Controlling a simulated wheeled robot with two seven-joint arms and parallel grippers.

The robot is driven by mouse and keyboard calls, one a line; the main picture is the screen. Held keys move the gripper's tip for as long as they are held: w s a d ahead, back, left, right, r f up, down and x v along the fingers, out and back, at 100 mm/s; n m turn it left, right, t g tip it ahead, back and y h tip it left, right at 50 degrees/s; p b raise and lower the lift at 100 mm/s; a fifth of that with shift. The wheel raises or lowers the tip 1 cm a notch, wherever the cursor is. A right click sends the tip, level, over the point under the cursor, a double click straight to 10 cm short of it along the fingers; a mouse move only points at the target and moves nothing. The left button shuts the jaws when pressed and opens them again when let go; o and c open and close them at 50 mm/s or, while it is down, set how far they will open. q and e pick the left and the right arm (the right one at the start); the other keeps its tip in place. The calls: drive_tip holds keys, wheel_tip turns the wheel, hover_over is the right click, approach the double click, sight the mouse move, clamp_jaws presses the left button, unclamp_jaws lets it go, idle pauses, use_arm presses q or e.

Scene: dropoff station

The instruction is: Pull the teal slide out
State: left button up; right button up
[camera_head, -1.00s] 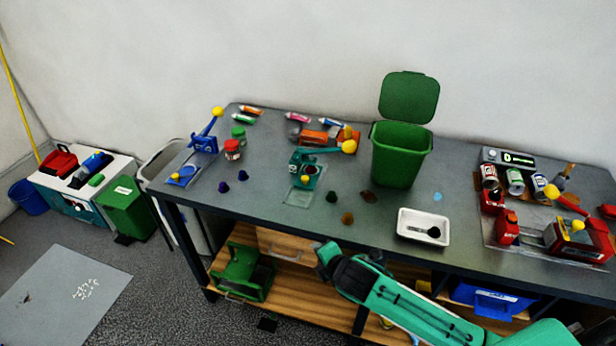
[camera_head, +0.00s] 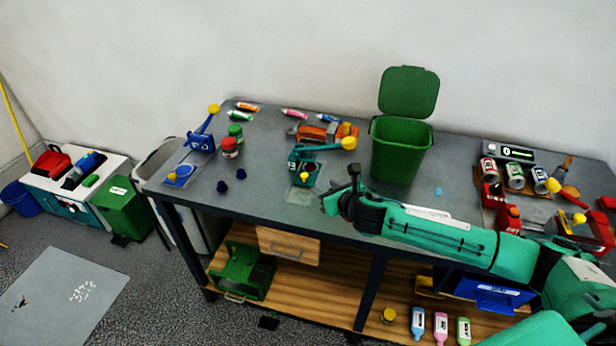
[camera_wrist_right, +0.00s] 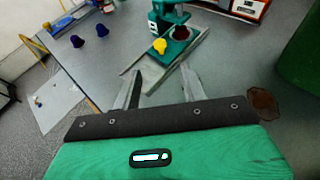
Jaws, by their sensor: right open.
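A teal press (camera_head: 306,160) with a long lever ending in a yellow ball stands on the middle of the table. Its slide, with a small yellow knob (camera_head: 304,176), lies at its front on a grey plate (camera_head: 299,196). The wrist view shows the teal press (camera_wrist_right: 177,45), the yellow knob (camera_wrist_right: 160,46) and the grey plate (camera_wrist_right: 150,78) ahead of my fingers. My right gripper (camera_head: 330,200) is open and empty, a little to the right and front of the press. Its two fingers (camera_wrist_right: 160,90) point toward the plate, short of the knob. My left gripper is out of view.
A green bin (camera_head: 401,150) with raised lid stands behind my right arm. A blue press (camera_head: 201,142), two jars (camera_head: 230,147) and two dark purple pieces (camera_head: 222,186) are to the left. An orange-red device (camera_head: 318,133) stands behind the teal press.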

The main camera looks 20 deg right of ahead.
sight(305, 176)
drive_tip(key=p+x, duration=0.1)
drive_tip(key=x, duration=1)
drive_tip(key=shift+w+a+f, duration=0.1)
drive_tip(key=shift+w+f, duration=0.05)
drive_tip(key=shift+w, duration=0.2)
clamp_jaws()
drive_tip(key=s+a+p, duration=0.1)
drive_tip(key=s, duration=0.1)
drive_tip(key=s+a+p, duration=0.1)
drive_tip(key=s+a, duration=0.1)
drive_tip(key=s, duration=0.1)
drive_tip(key=s+a+p, duration=0.1)
drive_tip(key=s, duration=0.1)
drive_tip(key=shift+s+a+p, duration=0.15)
drive_tip(key=shift+a+p, duration=0.25)
drive_tip(key=shift+a+f, duration=0.1)
drive_tip(key=shift+f, duration=0.1)
